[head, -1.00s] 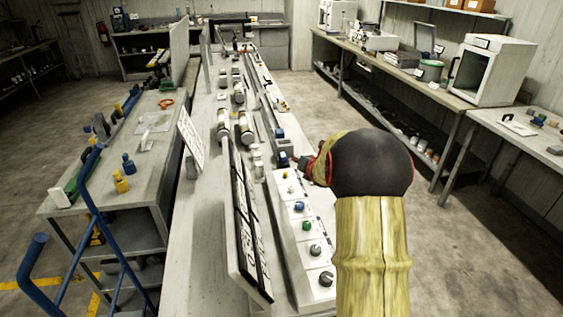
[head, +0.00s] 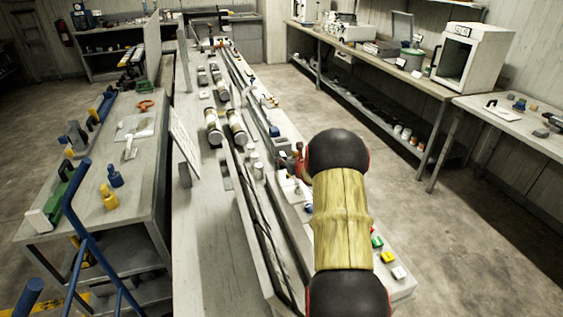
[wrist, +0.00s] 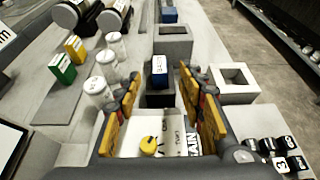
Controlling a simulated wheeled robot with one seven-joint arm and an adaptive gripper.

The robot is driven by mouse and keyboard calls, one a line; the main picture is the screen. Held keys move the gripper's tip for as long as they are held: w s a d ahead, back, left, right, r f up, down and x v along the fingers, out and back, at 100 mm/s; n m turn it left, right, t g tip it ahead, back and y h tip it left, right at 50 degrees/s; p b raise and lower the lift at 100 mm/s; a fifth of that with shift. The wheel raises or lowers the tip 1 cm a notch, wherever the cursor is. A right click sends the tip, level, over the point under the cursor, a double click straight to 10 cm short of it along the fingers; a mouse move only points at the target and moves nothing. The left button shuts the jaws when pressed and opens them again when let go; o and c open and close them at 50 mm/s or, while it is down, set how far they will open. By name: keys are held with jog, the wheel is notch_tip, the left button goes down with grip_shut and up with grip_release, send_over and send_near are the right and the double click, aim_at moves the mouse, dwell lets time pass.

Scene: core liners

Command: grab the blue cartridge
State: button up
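A second blue block (wrist: 169,14) sits farther back in a grey holder. My gripper (wrist: 158,84) is open, its orange-padded fingers spread on either side of the line to the nearer blue cartridge. No contact with it shows. In the head view, my gripper is mostly hidden behind my arm, over the long bench, and a blue block (head: 274,131) shows just beyond it.
Green (wrist: 62,68) and yellow (wrist: 76,48) blocks stand farther left.

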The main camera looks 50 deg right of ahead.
aim_at(284, 155)
jog(key=b+x, duration=0.1)
jog(key=x, duration=0.2)
jog(key=shift+w+d+f, duration=0.1)
jog(key=shift+w+f, duration=0.1)
jog(key=shift+w, duration=0.05)
jog(key=shift+w+d, duration=0.2)
jog(key=shift+w, duration=0.15)
grip_shut()
